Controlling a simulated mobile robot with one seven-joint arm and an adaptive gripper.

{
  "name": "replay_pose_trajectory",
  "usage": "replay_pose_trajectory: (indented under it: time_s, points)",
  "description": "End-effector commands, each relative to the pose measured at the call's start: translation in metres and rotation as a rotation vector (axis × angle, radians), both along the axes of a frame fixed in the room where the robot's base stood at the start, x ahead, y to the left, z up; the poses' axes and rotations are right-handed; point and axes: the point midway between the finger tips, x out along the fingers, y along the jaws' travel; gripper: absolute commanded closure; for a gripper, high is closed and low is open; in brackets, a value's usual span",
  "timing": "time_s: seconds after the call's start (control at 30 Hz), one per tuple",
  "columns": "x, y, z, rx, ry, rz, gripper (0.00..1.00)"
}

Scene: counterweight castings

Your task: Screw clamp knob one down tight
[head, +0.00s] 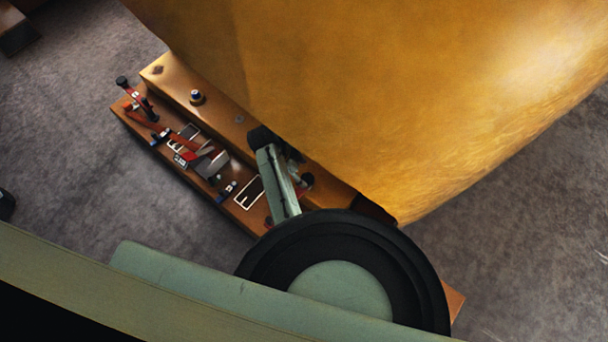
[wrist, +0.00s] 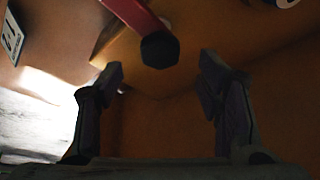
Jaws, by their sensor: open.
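In the wrist view a dark, faceted knob-like end (wrist: 160,50) sits on a red bar (wrist: 131,13); I cannot tell whether it is clamp knob one. My gripper (wrist: 160,72) is open, with its two dark fingers spread left and right of and below that end, holding nothing. In the head view my arm covers most of the gripper and what lies by it; a bit of red (head: 306,181) shows beside it. A red clamp with a black knob (head: 122,82) stands at the far left end of the orange ledge (head: 228,118).
The large yellow-orange casting (head: 400,90) rises right behind the ledge. A round fitting (head: 196,97), a grey-and-red lever piece (head: 210,163) and framed labels (head: 249,192) are on the ledge. A framed label (wrist: 12,38) shows in the wrist view. Grey floor (head: 65,130) is clear at left.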

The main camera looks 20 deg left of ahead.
Motion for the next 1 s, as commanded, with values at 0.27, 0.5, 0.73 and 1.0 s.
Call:
replay_pose_trajectory:
  time_s: [0.27,0.5,0.73,1.0]
  points:
    - [-0.009,0.02,0.053,0.001,-0.003,0.002,0.4]
    - [-0.013,0.026,0.071,0.0,-0.001,0.0,0.4]
    - [-0.013,0.027,0.072,0.0,0.0,0.0,0.4]
    - [-0.006,0.035,0.072,0.004,0.055,0.157,0.4]
